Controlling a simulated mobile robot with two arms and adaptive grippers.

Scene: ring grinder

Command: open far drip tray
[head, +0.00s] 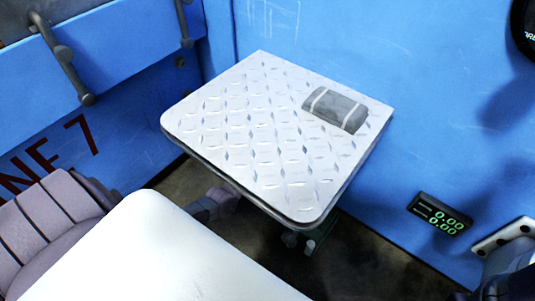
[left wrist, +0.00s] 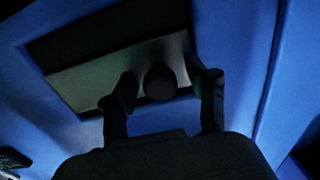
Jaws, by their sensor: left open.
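In the left wrist view, a grey metal panel (left wrist: 85,82), probably the front of the drip tray, sits in a dark recess in a blue wall. My left gripper (left wrist: 162,72) is open, with one finger on each side of the knob. The view is dark, so I cannot tell whether a finger touches it. In the head view the tray and gripper are hidden; part of my left arm shows below a diamond-plate shelf (head: 245,130). My right gripper is not seen.
The shelf stands against a blue wall (head: 400,60) and bears a grey strapped block (head: 335,110). Blue panels with a bar handle (head: 62,60) are at the upper left. A digital readout (head: 437,214) is on the wall at right. Dark floor (head: 365,255) shows beneath the shelf.

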